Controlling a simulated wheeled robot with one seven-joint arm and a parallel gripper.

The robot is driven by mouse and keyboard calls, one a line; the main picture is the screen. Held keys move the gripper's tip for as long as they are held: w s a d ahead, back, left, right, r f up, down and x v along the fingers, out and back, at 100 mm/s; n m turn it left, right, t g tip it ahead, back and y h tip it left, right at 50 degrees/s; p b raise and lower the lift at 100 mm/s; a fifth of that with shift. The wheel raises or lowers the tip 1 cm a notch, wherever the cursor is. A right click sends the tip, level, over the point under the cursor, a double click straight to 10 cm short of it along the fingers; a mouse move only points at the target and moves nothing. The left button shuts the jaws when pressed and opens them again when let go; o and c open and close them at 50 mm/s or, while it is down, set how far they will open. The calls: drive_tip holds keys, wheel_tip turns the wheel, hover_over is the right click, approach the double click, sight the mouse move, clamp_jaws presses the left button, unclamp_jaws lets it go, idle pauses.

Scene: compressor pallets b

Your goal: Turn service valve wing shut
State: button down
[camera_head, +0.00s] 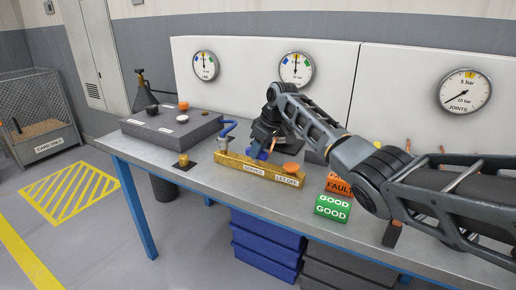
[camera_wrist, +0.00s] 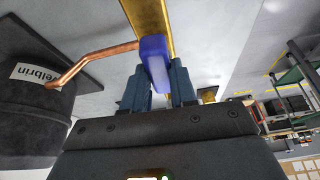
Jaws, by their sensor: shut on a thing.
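A brass manifold bar (camera_head: 232,163) lies on the bench, with labels reading SERVICE and LET OFF. The service valve wing (camera_wrist: 153,58) is blue and stands between my two fingers in the wrist view. In the head view only a little blue shows under my gripper (camera_head: 262,146), above the SERVICE label. My gripper (camera_wrist: 158,86) points down at the bar and is shut on the blue wing. An orange wing (camera_head: 291,167) sits on the bar to the right, above LET OFF. The wing's exact angle is hard to tell.
A copper pipe (camera_wrist: 95,56) runs close beside my fingers to a black vessel (camera_wrist: 30,100). A blue bent handle (camera_head: 228,128) stands left of my gripper. Green GOOD (camera_head: 332,207) and orange FAULT (camera_head: 340,185) blocks lie to the right. Gauges (camera_head: 296,69) hang behind.

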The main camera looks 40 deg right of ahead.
drive_tip(key=m+p, duration=0.1)
drive_tip(key=m+h+p, duration=0.1)
drive_tip(key=m+p, duration=0.2)
drive_tip(key=shift+a+m+h, duration=0.25)
drive_tip(key=shift+m+h, duration=0.05)
drive_tip(key=m+h+p, duration=0.1)
drive_tip(key=m, duration=0.1)
drive_tip(key=m+p, duration=0.1)
drive_tip(key=m, duration=0.1)
drive_tip(key=shift+a+f+m+g+h, duration=0.1)
drive_tip(key=shift+f+m+g+h, duration=0.05)
drive_tip(key=shift+m+g+h, duration=0.2)
drive_tip(key=m+g+h, duration=0.1)
drive_tip(key=m, duration=0.3)
drive_tip(key=shift+w+f+b, duration=0.1)
drive_tip(key=shift+f+b, duration=0.05)
drive_tip(key=shift+b, duration=0.25)
drive_tip(key=shift+m+g+h+b, duration=0.55)
drive_tip(key=shift+m+b, duration=0.5)
drive_tip(key=shift+m, duration=0.9)
drive_tip(key=c, duration=0.9)
unclamp_jaws()
drive_tip(key=shift+w+r, duration=0.1)
drive_tip(key=shift+r, duration=0.1)
drive_tip(key=v, duration=0.7)
drive_tip(key=shift+a+r+b, duration=0.2)
drive_tip(key=shift+r+b, duration=0.1)
drive_tip(key=shift+b, duration=0.1)
